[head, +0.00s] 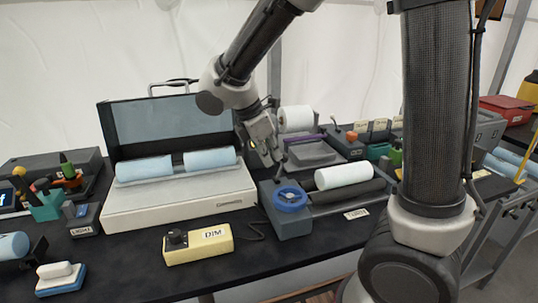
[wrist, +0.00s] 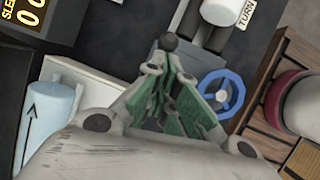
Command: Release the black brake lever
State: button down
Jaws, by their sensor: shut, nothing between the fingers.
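The black brake lever shows in the wrist view as a dark round knob (wrist: 168,42) just beyond my fingertips. In the head view a dark lever (head: 281,158) stands at the left end of the grey roller unit, close beside my gripper (head: 269,158). My gripper points down above the unit's back left corner, its fingers shut and empty. In the wrist view my gripper (wrist: 168,82) shows its green finger pads close together. Whether the fingers touch the lever I cannot tell. The lever's lower part is largely hidden.
A blue handwheel (head: 290,197) sits on the front of the grey unit (head: 293,224), with a white roll (head: 343,176) to its right. An open case (head: 180,205) with light blue rolls stands left. A yellow DIM box (head: 198,244) lies in front on the black table.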

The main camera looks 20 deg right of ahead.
jog(key=shift+d+f, duration=0.1)
jog(key=shift+d, duration=1.15)
jog(key=shift+a, duration=0.1)
